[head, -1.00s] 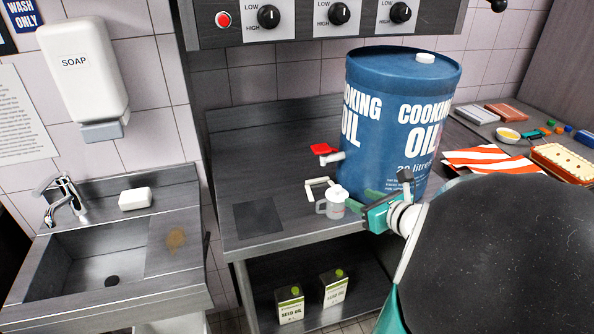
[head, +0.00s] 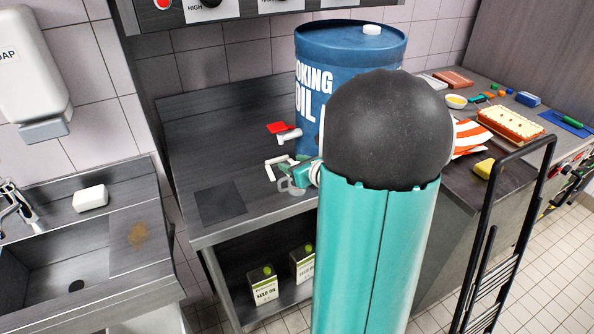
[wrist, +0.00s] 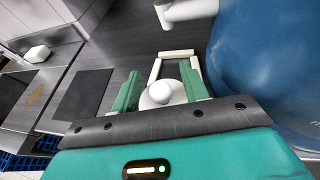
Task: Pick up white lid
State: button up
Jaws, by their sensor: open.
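In the wrist view the lid lies between the two green fingers of my gripper (wrist: 161,84). The fingers are apart, and I cannot tell whether either touches the lid.
A big blue oil drum (head: 312,70) stands close behind my gripper. A white U-shaped piece (wrist: 172,55) and a red-and-white item (head: 283,131) lie near the jug. A dark mat (head: 221,203) lies left. The front left counter is mostly clear.

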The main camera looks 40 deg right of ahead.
jog(key=shift+w+f, duration=0.1)
jog(key=shift+w, duration=0.2)
grip_shut()
